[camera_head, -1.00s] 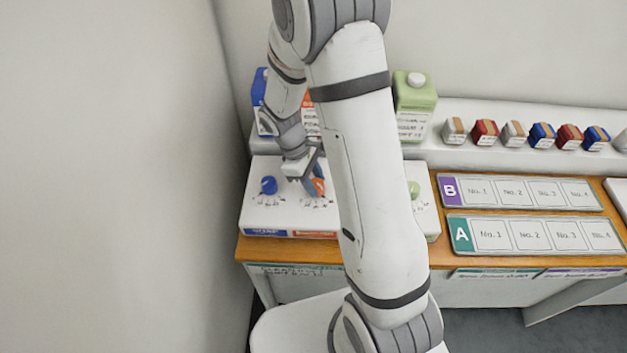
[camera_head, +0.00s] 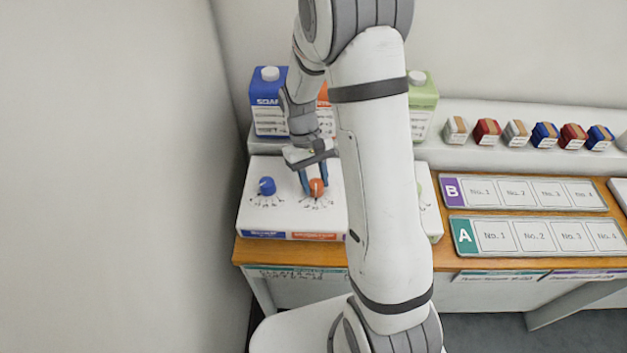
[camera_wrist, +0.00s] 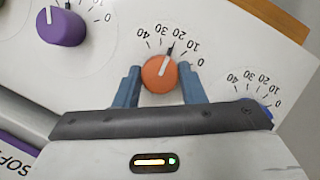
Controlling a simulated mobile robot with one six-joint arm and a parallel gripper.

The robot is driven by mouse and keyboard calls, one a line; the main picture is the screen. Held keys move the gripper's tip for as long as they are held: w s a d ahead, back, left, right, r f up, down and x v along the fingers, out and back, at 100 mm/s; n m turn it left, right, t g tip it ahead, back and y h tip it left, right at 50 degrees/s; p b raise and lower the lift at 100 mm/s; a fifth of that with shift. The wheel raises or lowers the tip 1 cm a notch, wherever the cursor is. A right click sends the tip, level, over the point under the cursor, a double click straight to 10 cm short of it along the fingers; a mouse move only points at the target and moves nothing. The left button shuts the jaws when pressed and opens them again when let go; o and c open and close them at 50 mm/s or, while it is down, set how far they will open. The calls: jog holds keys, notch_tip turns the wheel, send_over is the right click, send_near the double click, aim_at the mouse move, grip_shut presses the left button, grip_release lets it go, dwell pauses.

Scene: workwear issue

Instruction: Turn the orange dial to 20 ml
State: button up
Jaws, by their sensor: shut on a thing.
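The orange dial (camera_wrist: 158,74) sits on a white dispenser panel (camera_head: 257,215). It also shows in the head view (camera_head: 316,188). My gripper (camera_wrist: 160,88) is shut on the dial, with one blue-grey finger on each side of it. In the wrist view the dial's white pointer line aims toward the 20 mark, beside a thick dark tick. The printed scale (camera_wrist: 180,33) runs from 0 to 40 around the dial. In the head view my gripper (camera_head: 314,184) reaches down to the dial from behind.
A blue dial (camera_head: 267,186) is left of the orange one; a purple dial (camera_wrist: 60,27) shows in the wrist view. A blue carton (camera_head: 268,87) and a green carton (camera_head: 423,95) stand behind. Trays A (camera_head: 462,238) and B (camera_head: 451,190) lie to the right. My arm hides part of the panel.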

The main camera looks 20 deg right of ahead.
jog(key=shift+w+m, duration=0.1)
jog(key=shift+m, duration=0.2)
jog(key=o, duration=1)
jog(key=shift+r, duration=0.1)
jog(key=b+v, duration=0.1)
jog(key=v, duration=0.6)
jog(key=shift+w+d+r, duration=0.1)
jog(key=shift+w+r, duration=0.05)
jog(key=shift+r, duration=0.15)
